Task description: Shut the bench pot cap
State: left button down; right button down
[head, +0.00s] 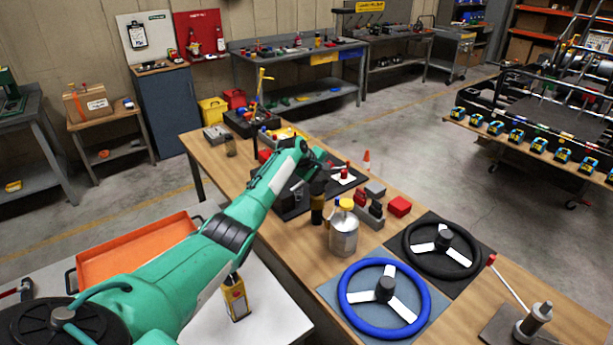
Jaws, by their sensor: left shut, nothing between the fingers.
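The silver metal pot (344,237) stands upright on the wooden bench (290,262), near its middle. Its yellow cap (347,204) shows at the top of the pot; at this size I cannot tell whether it is seated or raised. My left gripper (322,186) is at the end of the green arm, shut and empty, beyond the pot and a little to its left in the picture. It looks apart from the pot. A dark bottle (317,212) stands just below the gripper in the picture. My right gripper is not in view.
A blue steering wheel (384,297) and a black steering wheel (442,249) lie in front and to the right of the pot. A grey holder (369,214) and a red block (400,206) stand close behind it. A lever (536,319) stands at the right.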

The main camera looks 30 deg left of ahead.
pick_arm(q)
jog(key=shift+w+d+f+g, duration=0.1)
jog(key=shift+w+f+g, duration=0.15)
jog(key=shift+g, duration=0.15)
jog(key=shift+w+f+b, duration=0.2)
jog(key=shift+f+b, duration=0.35)
jog(key=shift+b, duration=0.05)
jog(key=shift+w+d+f+b, duration=0.1)
jog(key=shift+w+f+b, duration=0.2)
jog(key=shift+b, duration=0.25)
jog(key=shift+f, duration=0.2)
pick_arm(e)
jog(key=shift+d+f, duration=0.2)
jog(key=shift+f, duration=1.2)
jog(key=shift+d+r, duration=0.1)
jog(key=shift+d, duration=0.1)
